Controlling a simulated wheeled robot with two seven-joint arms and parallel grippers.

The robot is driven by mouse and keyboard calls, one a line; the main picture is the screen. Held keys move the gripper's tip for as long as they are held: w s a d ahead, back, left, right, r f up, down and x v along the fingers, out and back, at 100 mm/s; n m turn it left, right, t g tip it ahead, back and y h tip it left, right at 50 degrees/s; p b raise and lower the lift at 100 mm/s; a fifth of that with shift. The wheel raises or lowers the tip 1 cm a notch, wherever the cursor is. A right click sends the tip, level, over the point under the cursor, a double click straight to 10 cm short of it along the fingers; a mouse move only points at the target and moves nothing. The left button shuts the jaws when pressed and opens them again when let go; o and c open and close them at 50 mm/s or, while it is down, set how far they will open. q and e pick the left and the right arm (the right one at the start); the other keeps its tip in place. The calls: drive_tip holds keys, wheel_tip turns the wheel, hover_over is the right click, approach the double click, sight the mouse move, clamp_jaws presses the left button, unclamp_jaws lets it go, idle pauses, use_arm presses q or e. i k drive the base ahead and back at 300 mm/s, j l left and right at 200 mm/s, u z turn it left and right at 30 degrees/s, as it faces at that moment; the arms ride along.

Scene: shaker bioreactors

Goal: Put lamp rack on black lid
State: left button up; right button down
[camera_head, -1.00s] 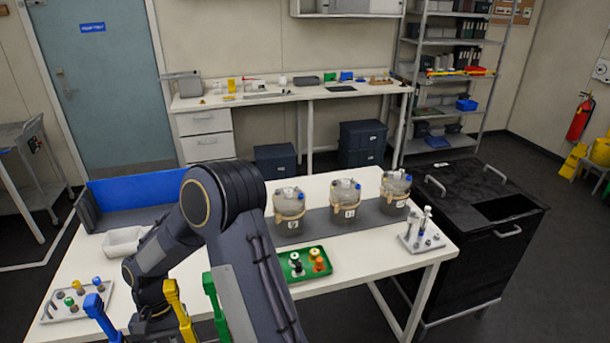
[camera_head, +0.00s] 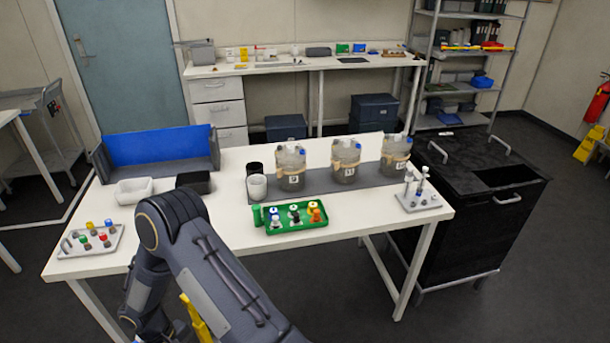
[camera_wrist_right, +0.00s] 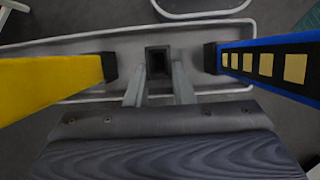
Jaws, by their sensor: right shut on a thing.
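I cannot single out the lamp rack with certainty. The right wrist view shows my right gripper (camera_wrist_right: 160,63), with one yellow and one blue finger, shut on a small dark hollow square piece (camera_wrist_right: 158,62); what it belongs to is unclear. A large black lid with two handles (camera_head: 455,168) tops the black cart at the right of the table; I take it as the black lid. A grey rack (camera_head: 430,205) with upright pieces stands on the table's right end. A yellow finger shows behind my arm at the bottom. My left gripper cannot be made out.
The white table (camera_head: 220,265) holds a capped-vial rack (camera_head: 75,247), a white tray (camera_head: 130,198), a dark box (camera_head: 195,178), cups, a green tray (camera_head: 318,231) and three bioreactors. A blue-backed bin (camera_head: 160,150) stands behind.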

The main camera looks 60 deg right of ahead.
sight(471, 154)
drive_tip(key=k+l, duration=0.25)
drive_tip(key=l, duration=0.15)
drive_tip(key=k+l+z, duration=0.1)
drive_tip(key=k+l, duration=0.15)
drive_tip(key=l, duration=0.15)
drive_tip(key=k+l+z, duration=0.1)
drive_tip(key=k+l, duration=0.15)
drive_tip(key=l, duration=0.15)
drive_tip(key=k+l, duration=0.2)
drive_tip(key=l, duration=0.25)
drive_tip(key=k+l+z, duration=0.1)
drive_tip(key=k+l, duration=0.15)
drive_tip(key=l, duration=0.15)
drive_tip(key=k+l, duration=0.2)
drive_tip(key=l, duration=0.25)
drive_tip(key=k+l+z, duration=0.15)
drive_tip(key=l, duration=0.3)
drive_tip(key=k+l, duration=0.25)
drive_tip(key=l, duration=0.25)
